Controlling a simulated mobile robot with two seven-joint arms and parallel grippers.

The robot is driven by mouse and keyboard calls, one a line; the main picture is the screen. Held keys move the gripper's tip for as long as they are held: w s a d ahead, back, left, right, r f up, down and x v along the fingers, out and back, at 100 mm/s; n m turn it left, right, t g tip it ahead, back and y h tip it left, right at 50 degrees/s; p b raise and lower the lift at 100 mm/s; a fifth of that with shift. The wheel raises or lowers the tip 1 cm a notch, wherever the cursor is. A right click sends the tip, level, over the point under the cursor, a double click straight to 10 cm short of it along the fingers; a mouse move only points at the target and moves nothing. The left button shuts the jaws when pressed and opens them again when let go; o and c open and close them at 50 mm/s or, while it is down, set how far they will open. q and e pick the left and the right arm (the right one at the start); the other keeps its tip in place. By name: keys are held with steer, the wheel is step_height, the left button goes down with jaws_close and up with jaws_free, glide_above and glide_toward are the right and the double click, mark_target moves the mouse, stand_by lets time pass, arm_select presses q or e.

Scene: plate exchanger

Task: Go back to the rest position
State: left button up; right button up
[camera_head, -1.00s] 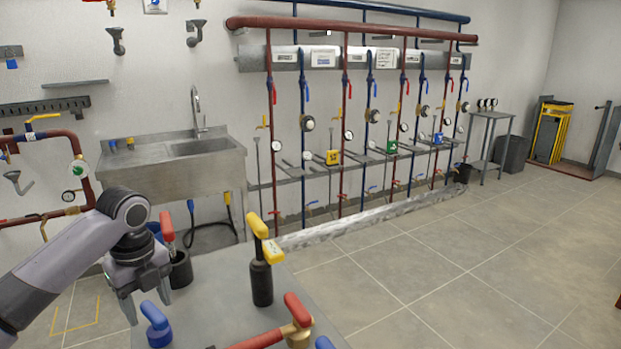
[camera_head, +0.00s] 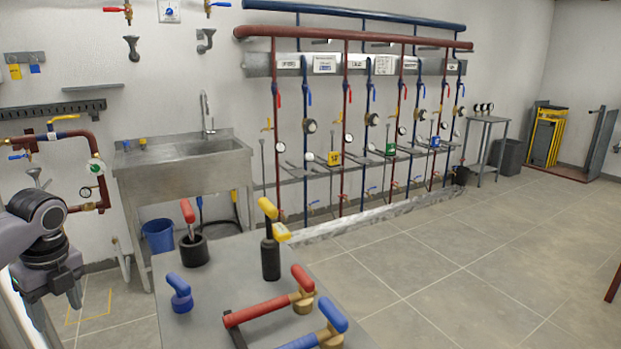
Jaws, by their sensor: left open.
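My left gripper (camera_head: 57,298) is at the left edge of the head view, pointing down, with its fingers apart and nothing seen between them. It is left of the grey table (camera_head: 222,287) and clear of the things on it. Part of my left arm is cut off by the picture's edge. My right gripper does not show.
On the table are a blue-handled piece (camera_head: 180,293), a red-handled tool in a black cup (camera_head: 194,251), a yellow-handled black tool (camera_head: 270,252), and red (camera_head: 262,311) and blue (camera_head: 318,338) valve pipes. A sink (camera_head: 185,165) and wall piping stand behind.

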arm_select(q)
steer(key=s+d+f+n+t, duration=0.1)
steer(key=s+f+n+t, duration=0.25)
steer(key=f, duration=0.75)
steer(key=s+d+f+n+t, duration=0.1)
steer(key=s+f+n+t, duration=0.3)
steer(key=f, duration=0.7)
steer(key=s+d+f+n+t+h, duration=0.25)
steer(key=s+d, duration=0.45)
steer(key=s, duration=0.4)
steer(key=s+d+f+n+h, duration=0.1)
steer(key=s+d+n+h, duration=0.1)
steer(key=d+n, duration=0.7)
steer(key=d, duration=0.8)
steer(key=shift+f+n+t, duration=0.3)
steer(key=shift+f+n, duration=0.1)
steer(key=shift+c, duration=1.4)
steer(key=shift+s+a, duration=0.1)
steer(key=shift+s, duration=0.05)
